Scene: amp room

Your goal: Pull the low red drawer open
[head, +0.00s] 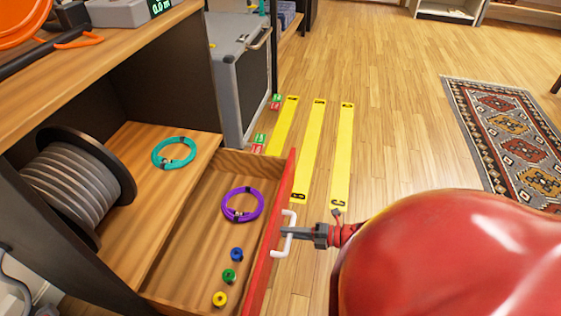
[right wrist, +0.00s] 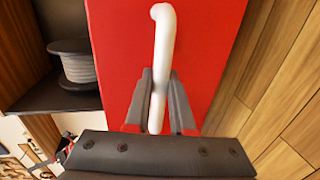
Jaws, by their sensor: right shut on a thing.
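The low red drawer (head: 268,255) stands well out from the wooden cabinet, with its inside showing from above. Its front is red and its inside is wood. A white bar handle (head: 286,228) is fixed on the front. My right gripper (head: 290,232) is shut on this handle, coming from the right. In the right wrist view, the white handle (right wrist: 163,60) runs between the two dark fingers (right wrist: 158,105), with the red drawer front (right wrist: 110,50) behind it. My left gripper is not in view.
The drawer holds a purple cable coil (head: 242,205) and blue, green and yellow small pieces (head: 229,276). A teal coil (head: 174,153) and a grey cable spool (head: 75,185) sit on the shelf. Yellow strips (head: 311,150) lie on the floor beyond, and a patterned rug (head: 510,140) is at right.

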